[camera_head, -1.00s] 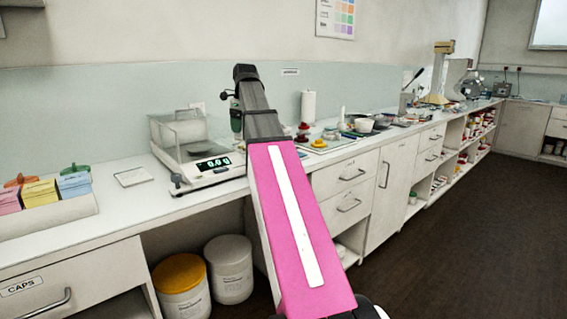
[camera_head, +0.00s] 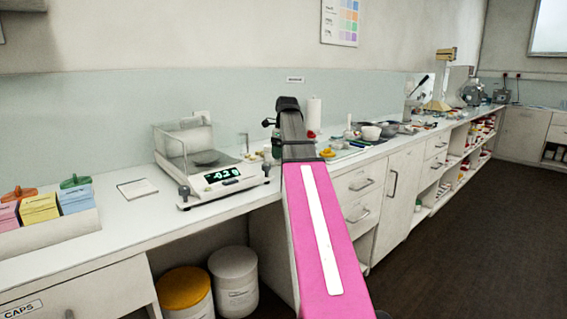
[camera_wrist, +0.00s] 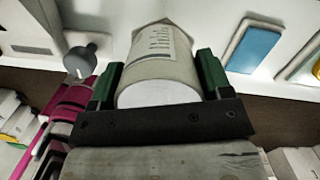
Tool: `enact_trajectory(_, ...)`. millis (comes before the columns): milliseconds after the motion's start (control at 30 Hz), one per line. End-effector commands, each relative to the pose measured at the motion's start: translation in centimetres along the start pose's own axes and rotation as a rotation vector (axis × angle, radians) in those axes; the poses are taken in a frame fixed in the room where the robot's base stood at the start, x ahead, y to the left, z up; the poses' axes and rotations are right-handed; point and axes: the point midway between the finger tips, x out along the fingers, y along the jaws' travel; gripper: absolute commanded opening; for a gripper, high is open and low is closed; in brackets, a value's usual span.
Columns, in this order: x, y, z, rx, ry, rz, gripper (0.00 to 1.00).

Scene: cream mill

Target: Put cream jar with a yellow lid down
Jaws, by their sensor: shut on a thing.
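In the wrist view, my gripper (camera_wrist: 158,75) is shut on a pale, cream-white cylindrical jar (camera_wrist: 160,60) with a printed label. Its green fingers press on both sides of the jar. The yellow lid does not show, so I cannot tell its colour from here. In the head view, my arm reaches over the counter (camera_head: 135,225) and its dark far end hides most of my gripper and the jar. I cannot tell how high the jar is above the counter.
A scale (camera_head: 222,178) with a lit display and a clear shield stands left of my arm. Further left are a white pad (camera_head: 137,188) and a tray (camera_head: 50,232) of coloured boxes. Bowls (camera_head: 371,132) and small items crowd the counter to the right. Bins (camera_head: 234,280) stand below.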

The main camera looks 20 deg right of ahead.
Motion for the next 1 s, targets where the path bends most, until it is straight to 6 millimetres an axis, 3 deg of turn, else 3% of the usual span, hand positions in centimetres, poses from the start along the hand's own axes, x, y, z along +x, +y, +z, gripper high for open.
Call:
enact_trajectory(267, 1.4, -0.7, -0.4, -0.001, 0.0, 0.0, 0.41)
enact_trajectory(500, 4.2, -0.7, -0.8, 0.0, 0.0, 0.0, 0.41)
enact_trajectory(933, 4.8, -0.7, -0.8, 0.0, 0.0, 0.0, 0.41)
enact_trajectory(967, 4.8, -0.7, -0.8, 0.0, 0.0, 0.0, 0.75)
enact_trajectory(1000, 4.8, -0.7, -0.8, 0.0, 0.0, 0.0, 0.88)
